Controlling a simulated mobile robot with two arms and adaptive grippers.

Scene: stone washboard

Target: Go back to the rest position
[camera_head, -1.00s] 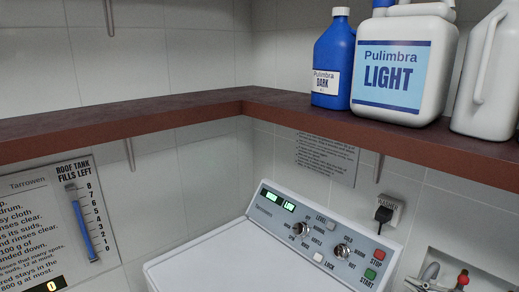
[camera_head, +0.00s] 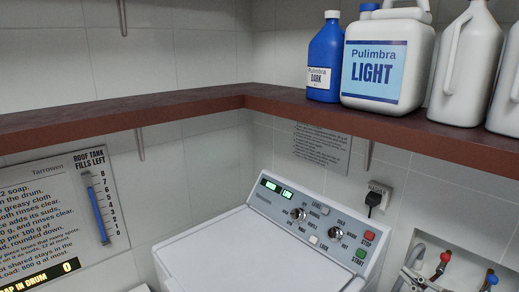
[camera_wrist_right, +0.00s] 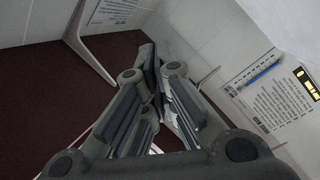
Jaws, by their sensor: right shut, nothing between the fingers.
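My right gripper (camera_wrist_right: 152,72) shows in the right wrist view, with its dark fingers together and nothing between them. It is clear of the washing machine and the bottles as far as this view shows. A dark red-brown shelf surface fills the left of that view, and a wall with a printed notice lies beyond the fingers. In the head view I cannot make out either gripper. The left gripper is in neither view.
In the head view a corner shelf (camera_head: 200,107) carries a blue bottle (camera_head: 325,55), a white Pulimbra Light jug (camera_head: 385,28) and other white jugs. Below stand a white washing machine (camera_head: 220,250), a wall notice (camera_head: 35,215) and taps (camera_head: 445,257). The machine's visible lid is clear.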

